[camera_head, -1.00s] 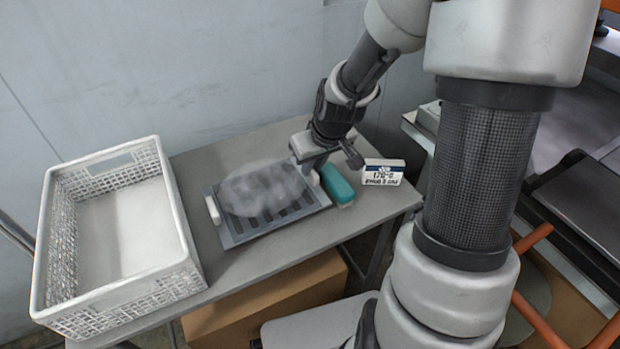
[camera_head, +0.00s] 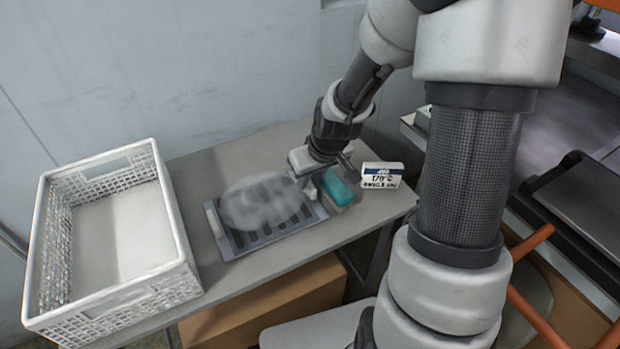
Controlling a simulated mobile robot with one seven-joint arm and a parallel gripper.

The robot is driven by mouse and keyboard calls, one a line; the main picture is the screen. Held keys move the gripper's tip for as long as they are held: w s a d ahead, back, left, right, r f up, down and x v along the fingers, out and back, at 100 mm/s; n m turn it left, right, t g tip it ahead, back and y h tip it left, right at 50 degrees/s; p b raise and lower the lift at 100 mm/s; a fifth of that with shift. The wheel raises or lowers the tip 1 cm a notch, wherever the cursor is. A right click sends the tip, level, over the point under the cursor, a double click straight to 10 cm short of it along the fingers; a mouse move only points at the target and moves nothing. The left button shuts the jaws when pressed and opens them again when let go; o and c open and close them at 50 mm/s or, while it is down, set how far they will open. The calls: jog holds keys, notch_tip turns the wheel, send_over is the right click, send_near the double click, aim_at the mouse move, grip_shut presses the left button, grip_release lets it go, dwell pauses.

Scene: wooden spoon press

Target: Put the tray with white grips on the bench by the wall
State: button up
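The tray (camera_head: 237,246) is dark with slots and has a white grip (camera_head: 214,222) at its left end. A hazy, greyish-white rounded mass (camera_head: 262,200) covers much of it. It is over the middle of the grey bench (camera_head: 225,285) against the wall; I cannot tell whether it rests fully on the top. My gripper (camera_head: 318,176) is at the tray's right end, pointing down. It hides the grip there and its own fingertips. The tray has moved together with it, so it appears shut on that end.
A white perforated basket (camera_head: 180,236) stands at the bench's left end. A teal block (camera_head: 336,188) lies right beside my gripper and the tray's right end. A small white-and-blue labelled box (camera_head: 383,176) stands right of it. A cardboard box (camera_head: 270,300) is below the bench.

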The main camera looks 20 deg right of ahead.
jog(key=a+p+v, duration=0.1)
jog(key=p+v, duration=0.3)
jog(key=v, duration=0.7)
jog(key=shift+s+d+r+p, duration=0.2)
jog(key=shift+d+r+p, duration=0.15)
jog(key=shift+d, duration=0.15)
